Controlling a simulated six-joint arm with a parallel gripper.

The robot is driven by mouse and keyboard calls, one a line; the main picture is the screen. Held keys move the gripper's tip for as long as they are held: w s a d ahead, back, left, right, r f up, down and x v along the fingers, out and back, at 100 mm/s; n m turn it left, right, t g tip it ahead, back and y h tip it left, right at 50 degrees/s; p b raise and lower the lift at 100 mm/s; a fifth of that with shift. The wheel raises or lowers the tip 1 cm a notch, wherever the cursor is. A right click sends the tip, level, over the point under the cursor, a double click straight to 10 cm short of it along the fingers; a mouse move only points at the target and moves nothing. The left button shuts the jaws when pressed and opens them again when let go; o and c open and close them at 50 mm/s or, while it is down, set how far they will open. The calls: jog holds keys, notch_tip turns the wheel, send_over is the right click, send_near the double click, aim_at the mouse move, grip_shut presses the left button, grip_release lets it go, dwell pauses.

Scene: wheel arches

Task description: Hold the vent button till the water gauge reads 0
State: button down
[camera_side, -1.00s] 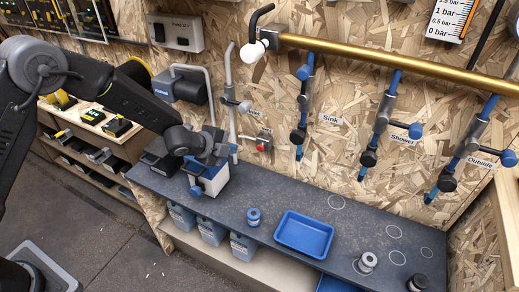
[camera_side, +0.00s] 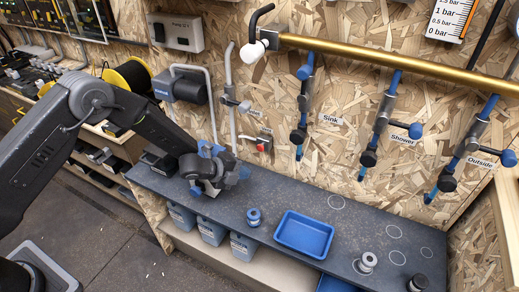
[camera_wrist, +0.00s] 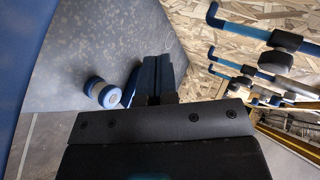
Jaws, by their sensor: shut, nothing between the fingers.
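My gripper (camera_side: 232,178) is low over the left part of the dark bench, its blue fingers shut and empty. In the wrist view its fingers (camera_wrist: 157,72) lie together and point along the bench. A white gauge (camera_side: 458,18) marked in bar hangs at the upper right of the side view. Its top is cut off and I cannot make out its reading. I cannot pick out the vent button for certain. A small box (camera_side: 211,189) on the bench is mostly hidden behind my gripper.
A brass pipe (camera_side: 400,62) with several blue-handled valves runs along the chipboard wall. A blue spool (camera_side: 254,217) and a blue tray (camera_side: 304,235) are on the bench, right of my gripper. A small red-handled valve (camera_side: 264,140) is on the wall.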

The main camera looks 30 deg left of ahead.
aim_at(260, 148)
jog(key=w, duration=0.7)
jog(key=shift+w, duration=0.4)
jog(key=shift+w, duration=0.1)
dwell(1.6)
jog(key=shift+w, duration=0.3)
